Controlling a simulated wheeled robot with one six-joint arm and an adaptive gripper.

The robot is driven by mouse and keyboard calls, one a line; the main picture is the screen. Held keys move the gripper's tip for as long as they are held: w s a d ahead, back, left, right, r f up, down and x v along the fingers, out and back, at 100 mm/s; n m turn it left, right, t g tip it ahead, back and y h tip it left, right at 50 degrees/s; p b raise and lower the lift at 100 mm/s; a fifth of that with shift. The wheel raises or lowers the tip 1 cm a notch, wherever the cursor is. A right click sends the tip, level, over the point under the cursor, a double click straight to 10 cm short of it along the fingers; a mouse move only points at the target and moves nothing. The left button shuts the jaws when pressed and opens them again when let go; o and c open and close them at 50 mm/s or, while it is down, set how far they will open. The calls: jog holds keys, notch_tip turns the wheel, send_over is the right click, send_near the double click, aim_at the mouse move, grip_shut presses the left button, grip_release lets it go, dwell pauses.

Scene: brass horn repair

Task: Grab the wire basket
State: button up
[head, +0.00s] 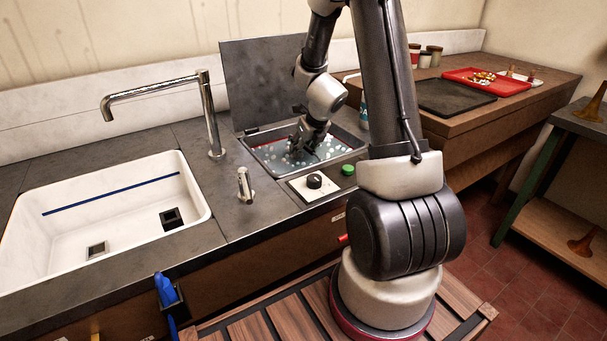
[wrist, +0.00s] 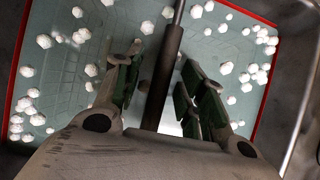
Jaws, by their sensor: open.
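The wire basket shows in the wrist view as a dark bar-like handle (wrist: 166,75), with faint mesh lines under the liquid around it. The basket sits in a sunken tank (head: 268,159) with a red line along its inside edge. Most of the basket is under cloudy teal liquid with white floating balls, so its outline is hard to make out. My gripper (head: 308,150) reaches down into the tank opening. In the wrist view my gripper (wrist: 163,62) is open, with one finger on each side of the handle. I cannot tell whether either finger touches it.
The tank's dark lid (head: 262,80) stands open behind it. A black knob (head: 314,181) and green button (head: 348,169) are in front. A tap (head: 212,120) and white sink (head: 105,215) are left. A red tray (head: 490,80) and dark mat (head: 455,97) lie on the right bench.

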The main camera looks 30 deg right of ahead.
jog(key=shift+c, duration=0.5)
grip_shut()
jog(key=shift+r, duration=0.15)
